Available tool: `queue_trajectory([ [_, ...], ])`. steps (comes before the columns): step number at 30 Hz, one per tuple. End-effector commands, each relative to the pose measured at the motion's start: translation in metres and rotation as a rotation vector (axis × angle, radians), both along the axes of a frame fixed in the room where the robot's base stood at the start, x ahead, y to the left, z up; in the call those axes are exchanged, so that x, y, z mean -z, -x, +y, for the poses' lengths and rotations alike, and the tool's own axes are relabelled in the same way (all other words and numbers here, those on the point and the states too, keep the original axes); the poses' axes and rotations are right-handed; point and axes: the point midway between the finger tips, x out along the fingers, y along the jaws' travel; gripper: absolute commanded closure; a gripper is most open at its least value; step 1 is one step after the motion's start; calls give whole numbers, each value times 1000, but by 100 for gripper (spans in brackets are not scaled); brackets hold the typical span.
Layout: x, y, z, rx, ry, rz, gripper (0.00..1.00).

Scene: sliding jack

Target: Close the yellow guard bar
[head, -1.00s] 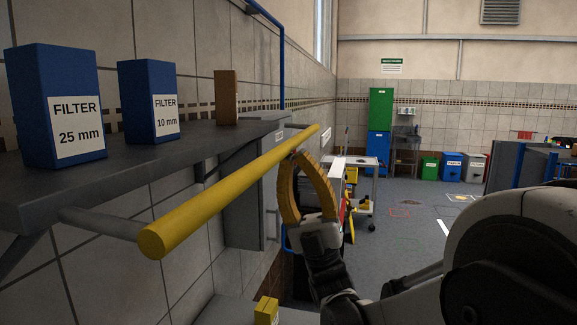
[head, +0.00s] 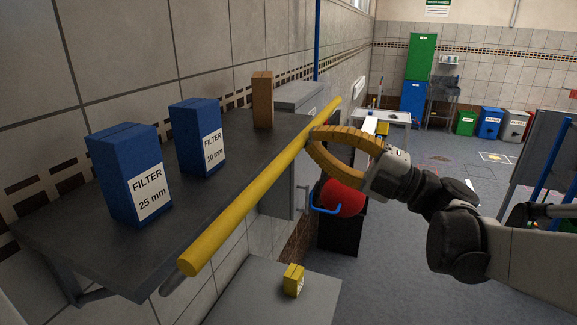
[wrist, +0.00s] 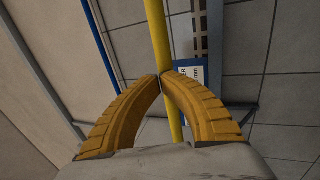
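The yellow guard bar (head: 255,195) runs along the front edge of the dark shelf (head: 90,222). A short bit of grey rod (head: 172,284) shows below its near end. How much gap lies between bar and shelf is hard to tell. My gripper (head: 313,134) comes from the right, with its yellow fingertips at the far half of the bar. In the wrist view the fingertips (wrist: 160,76) meet, and the bar (wrist: 157,30) passes behind them, showing between the fingers. The tips are at the bar's outer side, not around it; contact looks likely but is not certain.
Two blue filter boxes (head: 128,178) (head: 197,137) and a brown block (head: 262,99) stand on the shelf. Below are a grey surface with a small yellow block (head: 293,280) and a red round object (head: 341,197). Open floor (head: 400,270) lies to the right.

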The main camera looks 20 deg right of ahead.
Motion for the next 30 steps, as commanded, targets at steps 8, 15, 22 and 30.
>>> queue_trajectory([
  [8,-27,-12,18,-2,208,149,100],
  [15,-32,-22,32,-3,357,257,100],
  [22,-32,-29,41,-1,398,288,100],
  [30,-32,-33,45,0,396,287,100],
])
